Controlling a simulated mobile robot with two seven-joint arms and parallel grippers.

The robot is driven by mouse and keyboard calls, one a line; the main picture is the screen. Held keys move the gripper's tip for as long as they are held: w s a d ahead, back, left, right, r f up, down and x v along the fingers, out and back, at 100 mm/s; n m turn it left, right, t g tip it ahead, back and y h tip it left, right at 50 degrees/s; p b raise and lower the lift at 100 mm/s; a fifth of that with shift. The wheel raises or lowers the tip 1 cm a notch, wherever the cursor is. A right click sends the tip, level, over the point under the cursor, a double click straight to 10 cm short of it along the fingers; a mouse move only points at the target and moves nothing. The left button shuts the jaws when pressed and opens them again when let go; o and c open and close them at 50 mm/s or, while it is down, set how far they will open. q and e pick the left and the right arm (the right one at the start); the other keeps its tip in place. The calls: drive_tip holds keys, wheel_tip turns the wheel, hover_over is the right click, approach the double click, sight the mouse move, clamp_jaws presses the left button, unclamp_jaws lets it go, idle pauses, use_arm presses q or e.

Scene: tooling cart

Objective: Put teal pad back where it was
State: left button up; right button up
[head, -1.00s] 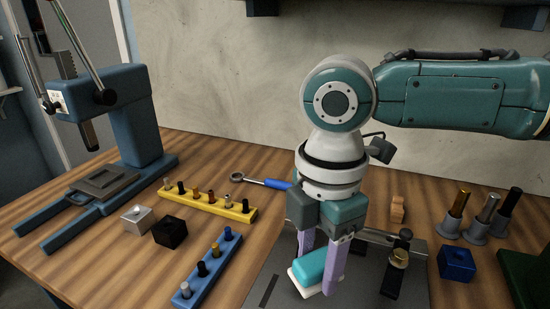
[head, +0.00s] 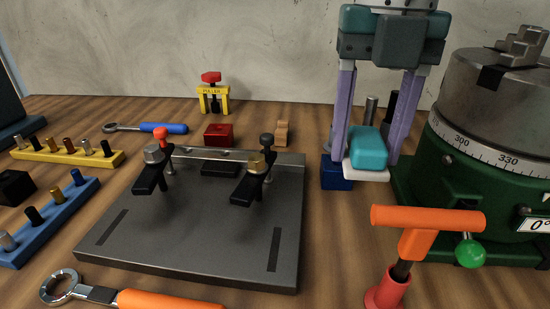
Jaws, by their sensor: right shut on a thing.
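The teal pad (head: 368,150) has a rounded teal top on a white base. It is between the two purple fingers of my right gripper (head: 372,160), which is shut on it. The gripper points down at the right of the head view, to the right of the dark fixture plate (head: 200,245). The pad shows in front of and partly over a dark blue block (head: 336,178). I cannot tell how high the pad is above the bench. My left gripper is not in view.
A green rotary table (head: 470,190) with a steel chuck stands close on the right. An orange T-handle tool (head: 425,218) stands in front. The plate carries two black clamps. Dark posts show behind the fingers. A red block (head: 218,133) and yellow puller (head: 213,97) are behind the plate.

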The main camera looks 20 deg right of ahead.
sight(345, 237)
wheel_tip(345, 237, down, 12)
drive_tip(key=shift+r+b, duration=0.1)
drive_tip(key=shift+b, duration=0.75)
drive_tip(key=shift+f, duration=0.25)
drive_tip(key=o, duration=1.2)
wheel_tip(345, 237, up, 12)
drive_tip(key=shift+r+p, duration=0.25)
drive_tip(key=shift+p, duration=0.75)
